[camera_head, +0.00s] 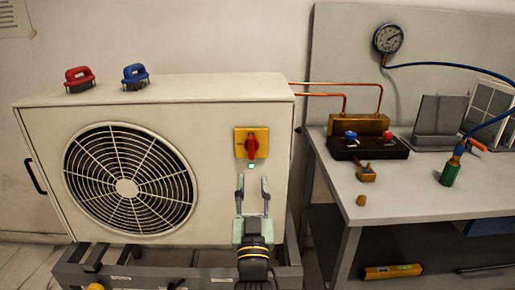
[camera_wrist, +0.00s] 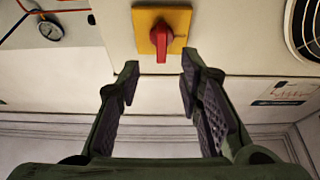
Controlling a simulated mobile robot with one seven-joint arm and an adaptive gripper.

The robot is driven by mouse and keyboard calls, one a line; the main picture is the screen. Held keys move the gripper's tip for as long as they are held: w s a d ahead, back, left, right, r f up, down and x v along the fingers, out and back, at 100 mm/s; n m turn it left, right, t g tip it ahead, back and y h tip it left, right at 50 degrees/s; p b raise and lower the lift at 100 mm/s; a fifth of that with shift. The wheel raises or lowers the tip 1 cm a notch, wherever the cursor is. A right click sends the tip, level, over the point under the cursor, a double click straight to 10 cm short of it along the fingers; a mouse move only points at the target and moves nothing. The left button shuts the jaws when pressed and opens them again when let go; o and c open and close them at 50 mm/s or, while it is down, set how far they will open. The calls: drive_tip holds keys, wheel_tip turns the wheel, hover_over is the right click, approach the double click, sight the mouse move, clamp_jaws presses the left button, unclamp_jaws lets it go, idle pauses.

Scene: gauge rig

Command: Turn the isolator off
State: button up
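The isolator is a red rotary handle (camera_head: 252,145) on a yellow square plate (camera_head: 241,134), fixed to the right front of the white outdoor unit. The handle points up and down in the head view. A small green light (camera_head: 251,166) shows just below the plate. In the wrist view the red handle (camera_wrist: 161,41) on its yellow plate (camera_wrist: 178,20) is at the top middle, beyond the fingertips. My gripper (camera_head: 253,182) is open and empty, just below the isolator in the head view, fingers pointing toward it. It also shows open in the wrist view (camera_wrist: 159,76), apart from the handle.
The white unit (camera_head: 215,120) has a fan grille (camera_head: 127,185) at left. Copper pipes (camera_head: 335,95) run right to a workbench (camera_head: 400,195) holding a manifold, a gauge hose and a green bottle (camera_head: 449,173).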

sight(252, 152)
drive_tip(key=p+x, duration=0.3)
drive_tip(key=x, duration=0.7)
drive_tip(key=shift+w+a+r, duration=0.15)
drive_tip(key=shift+w+r, duration=0.05)
drive_tip(key=shift+r, duration=0.05)
drive_tip(key=shift+c, duration=0.5)
clamp_jaws()
